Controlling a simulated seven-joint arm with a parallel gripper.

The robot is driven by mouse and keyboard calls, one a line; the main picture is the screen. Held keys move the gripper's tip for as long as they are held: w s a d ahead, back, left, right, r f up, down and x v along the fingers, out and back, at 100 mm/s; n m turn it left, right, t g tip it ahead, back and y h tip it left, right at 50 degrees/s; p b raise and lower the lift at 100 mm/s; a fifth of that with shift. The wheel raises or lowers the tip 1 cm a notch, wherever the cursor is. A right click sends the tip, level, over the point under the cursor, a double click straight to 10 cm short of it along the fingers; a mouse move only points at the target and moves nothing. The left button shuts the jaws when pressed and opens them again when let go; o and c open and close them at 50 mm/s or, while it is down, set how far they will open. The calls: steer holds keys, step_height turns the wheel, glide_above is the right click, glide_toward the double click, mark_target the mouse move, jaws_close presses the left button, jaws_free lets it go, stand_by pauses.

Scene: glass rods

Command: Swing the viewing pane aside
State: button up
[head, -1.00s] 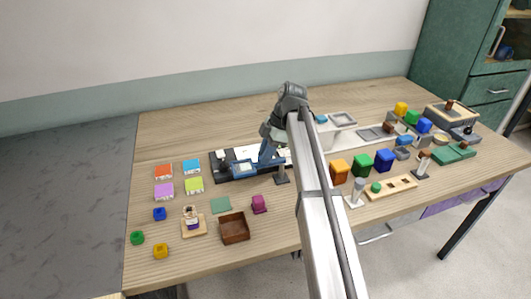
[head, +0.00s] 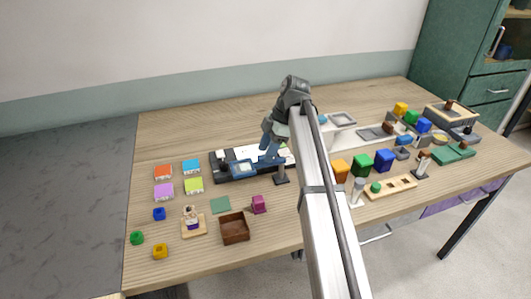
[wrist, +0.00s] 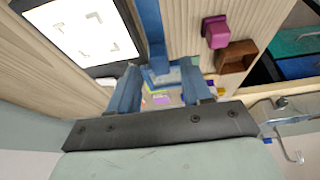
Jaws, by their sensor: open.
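The viewing pane (head: 240,168) appears as a small blue-framed piece at the left part of a dark-edged board with a white panel (head: 224,154). In the wrist view, a blue bar and frame (wrist: 160,72) show beyond and between the fingers; their exact link to the pane is hard to tell. My gripper (head: 268,154) is over the board, just right of the pane. In the wrist view my gripper (wrist: 161,92) is open, its blue fingers apart. Whether a finger touches the frame cannot be told. My arm hides part of the board's right side.
A magenta block (head: 259,204) and a brown open box (head: 234,228) are nearer the front. Coloured tiles (head: 164,191) lie at left. Coloured cubes (head: 362,161) stand right of my arm. Bare table lies behind the board.

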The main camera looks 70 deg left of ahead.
steer(key=v, duration=1.2)
